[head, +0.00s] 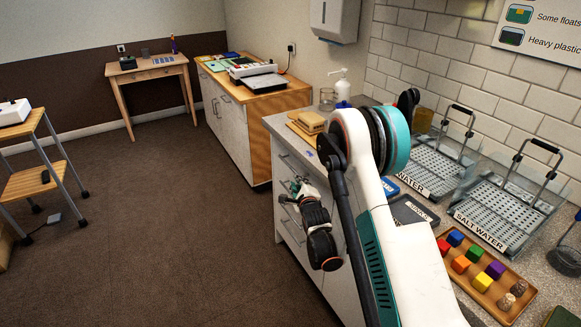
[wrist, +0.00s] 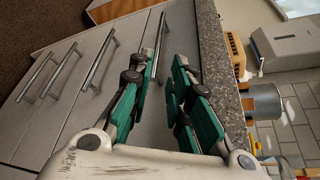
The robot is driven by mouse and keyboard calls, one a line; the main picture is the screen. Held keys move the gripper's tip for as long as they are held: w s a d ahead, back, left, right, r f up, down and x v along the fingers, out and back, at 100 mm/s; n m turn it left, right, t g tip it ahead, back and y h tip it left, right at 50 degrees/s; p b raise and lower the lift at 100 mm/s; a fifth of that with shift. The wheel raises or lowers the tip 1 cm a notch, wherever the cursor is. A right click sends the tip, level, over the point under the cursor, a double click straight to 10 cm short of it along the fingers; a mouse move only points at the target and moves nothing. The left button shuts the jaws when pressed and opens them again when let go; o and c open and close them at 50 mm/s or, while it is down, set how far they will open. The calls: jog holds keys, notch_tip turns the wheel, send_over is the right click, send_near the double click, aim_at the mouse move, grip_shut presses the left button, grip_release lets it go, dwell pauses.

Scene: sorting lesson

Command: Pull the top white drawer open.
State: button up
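The top white drawer (wrist: 181,28) is the front panel nearest the countertop; in the head view it is partly hidden by my arm. In the head view my gripper (head: 296,186) is at the front of the drawer unit. The drawer looks shut. I cannot tell whether a finger touches the handle.
Several lower handles, such as one (wrist: 99,62), line the same unit. The speckled countertop edge (wrist: 223,75) lies close to the right finger. A tray of coloured blocks (head: 517,303) and wire racks stand on top. The brown floor (head: 180,230) before the drawers is clear.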

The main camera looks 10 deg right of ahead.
jog(key=shift+b+x, duration=2.05)
jog(key=shift+x, duration=5.4)
grip_shut()
